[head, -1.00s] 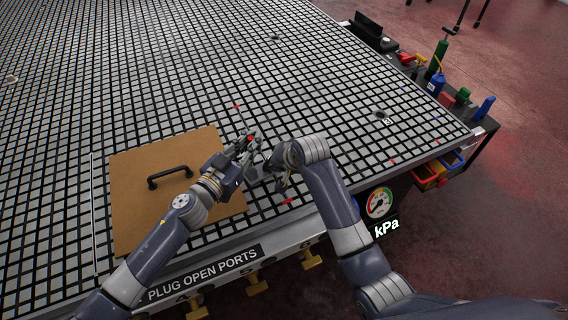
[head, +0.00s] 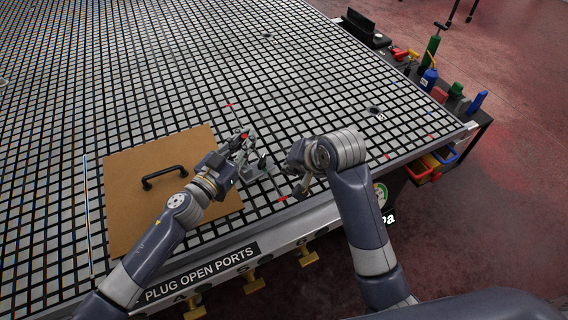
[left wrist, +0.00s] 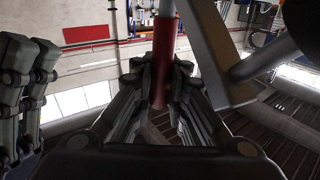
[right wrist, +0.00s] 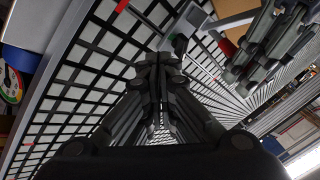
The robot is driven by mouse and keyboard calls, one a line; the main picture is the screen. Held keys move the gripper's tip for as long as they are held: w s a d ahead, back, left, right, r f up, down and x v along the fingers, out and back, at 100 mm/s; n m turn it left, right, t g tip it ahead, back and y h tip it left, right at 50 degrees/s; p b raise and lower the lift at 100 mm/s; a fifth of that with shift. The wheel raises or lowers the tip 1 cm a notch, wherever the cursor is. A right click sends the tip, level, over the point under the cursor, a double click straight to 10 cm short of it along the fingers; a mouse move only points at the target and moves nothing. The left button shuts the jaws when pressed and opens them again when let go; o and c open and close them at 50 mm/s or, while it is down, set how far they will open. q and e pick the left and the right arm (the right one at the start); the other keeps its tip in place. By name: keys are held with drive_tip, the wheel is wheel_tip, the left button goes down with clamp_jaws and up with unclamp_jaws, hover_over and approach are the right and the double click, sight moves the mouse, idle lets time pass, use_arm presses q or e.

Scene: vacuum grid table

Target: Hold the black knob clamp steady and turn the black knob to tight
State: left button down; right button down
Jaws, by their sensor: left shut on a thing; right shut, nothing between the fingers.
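My left gripper (head: 243,142) is shut on a red upright bar (left wrist: 163,65), which shows between its fingers in the left wrist view. A grey metal clamp frame (left wrist: 215,50) stands close beside the bar. In the head view the small grey clamp (head: 264,166) is at the table's near edge, just right of my left gripper. A dark rounded shape (left wrist: 304,22) is cut off at the left wrist view's upper right; I cannot tell whether it is the black knob. My right gripper (head: 299,191) is shut and empty, right of the clamp and apart from it.
A brown board (head: 135,205) with a black handle (head: 165,175) lies on the grid table (head: 330,75) at left. A black tool cart (head: 468,145) with bottles and bins stands off the right edge. A gauge (right wrist: 12,82) is on the table's side.

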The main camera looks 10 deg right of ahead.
sight(262, 169)
drive_tip(key=w+d+f+m+g+y, duration=0.2)
drive_tip(key=d+m+y, duration=0.35)
drive_tip(key=m, duration=1.35)
drive_tip(key=shift+h, duration=0.25)
drive_tip(key=x, duration=0.6)
drive_tip(key=f+x, duration=0.1)
drive_tip(key=x, duration=0.2)
drive_tip(key=shift+s+d+f, duration=0.1)
drive_tip(key=shift+s, duration=0.15)
drive_tip(key=shift+w+a, duration=0.35)
drive_tip(key=shift+a, duration=0.2)
drive_tip(key=shift+w+a, duration=0.3)
drive_tip(key=shift+a, duration=0.25)
drive_tip(key=shift+w+a+g, duration=0.25)
drive_tip(key=shift+a+g, duration=0.05)
drive_tip(key=shift+a, duration=0.25)
drive_tip(key=shift+s+a+r+m+t+h, duration=0.1)
drive_tip(key=shift+a+m+t+h, duration=0.05)
drive_tip(key=shift+a+m+t, duration=0.15)
drive_tip(key=shift+a+r+m+t+h, duration=0.2)
drive_tip(key=shift+a+m, duration=0.1)
drive_tip(key=shift+a, duration=0.15)
drive_tip(key=shift+s+a, duration=0.15)
drive_tip(key=shift+a, duration=0.1)
